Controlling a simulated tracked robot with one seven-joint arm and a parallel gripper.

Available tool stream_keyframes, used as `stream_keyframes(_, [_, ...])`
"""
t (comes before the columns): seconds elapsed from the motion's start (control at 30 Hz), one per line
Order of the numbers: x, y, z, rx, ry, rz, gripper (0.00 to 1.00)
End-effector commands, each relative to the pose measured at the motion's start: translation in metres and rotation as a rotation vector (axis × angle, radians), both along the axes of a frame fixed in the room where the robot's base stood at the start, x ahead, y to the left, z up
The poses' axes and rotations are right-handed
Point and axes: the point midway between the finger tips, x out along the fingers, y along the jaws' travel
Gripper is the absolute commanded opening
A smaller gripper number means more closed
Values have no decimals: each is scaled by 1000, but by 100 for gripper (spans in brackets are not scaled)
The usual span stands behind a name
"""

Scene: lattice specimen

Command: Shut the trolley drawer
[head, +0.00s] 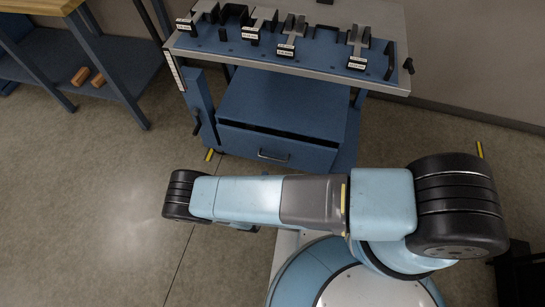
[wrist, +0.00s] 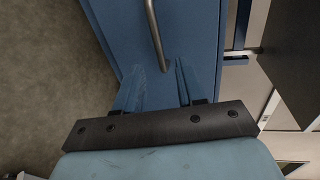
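The blue trolley drawer (head: 240,144) is under the trolley's (head: 388,85) worktop in the head view. A dark gap along its top edge shows it standing slightly out of its cabinet. Its metal handle (head: 273,156) is on the front face. In the wrist view the blue drawer front (wrist: 195,30) fills the upper middle, with the handle (wrist: 154,30) running down it. Contact cannot be told. In the head view my arm hides the gripper.
Lattice specimens and labelled black blocks stand on the trolley's blue mat (head: 225,45). A wooden-topped bench (head: 110,50) with blocks (head: 80,76) on its lower shelf is at the left. The floor (head: 90,200) at left is clear. A wall is behind the trolley.

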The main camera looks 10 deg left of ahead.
Motion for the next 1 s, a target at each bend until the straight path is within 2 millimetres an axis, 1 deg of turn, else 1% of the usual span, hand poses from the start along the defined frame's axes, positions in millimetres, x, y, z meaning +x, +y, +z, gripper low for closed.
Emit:
stream_keyframes(0.03, [-2,-2,-4,-10,0,14,39])
stream_keyframes(0.13, [0,-4,-8,-22,1,25,39])
stream_keyframes(0.27, [12,-6,-10,-21,0,21,39])
stream_keyframes(0.8, [102,-15,-28,-21,0,16,39])
stream_keyframes(1.0, [125,-16,-32,-20,1,15,39])
